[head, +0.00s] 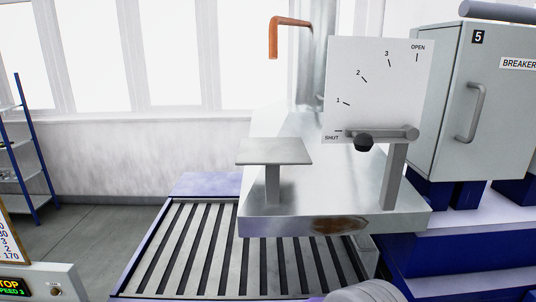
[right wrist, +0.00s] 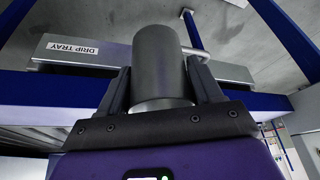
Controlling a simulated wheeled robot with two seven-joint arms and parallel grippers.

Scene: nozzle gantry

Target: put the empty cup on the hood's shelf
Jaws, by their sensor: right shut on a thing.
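The cup (right wrist: 160,55) is a dark grey cylinder in the right wrist view. My right gripper (right wrist: 162,80) is shut on it, with one black finger on each side. The inside of the cup is hidden. In the head view, the silver hood (head: 290,222) stands at the centre. A small flat shelf plate (head: 274,151) sits on a short post at its left front, and the top of the plate is bare. The cup and my right gripper cannot be made out in the head view. My left gripper is in neither view.
A white dial plate (head: 380,80) with a lever (head: 364,142) at SHUT rises right of the shelf. An orange bent pipe (head: 290,22) hangs above. A slatted bed (head: 190,250) lies left below. A breaker cabinet (head: 480,120) stands right. A drip tray (right wrist: 110,55) lies behind the cup.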

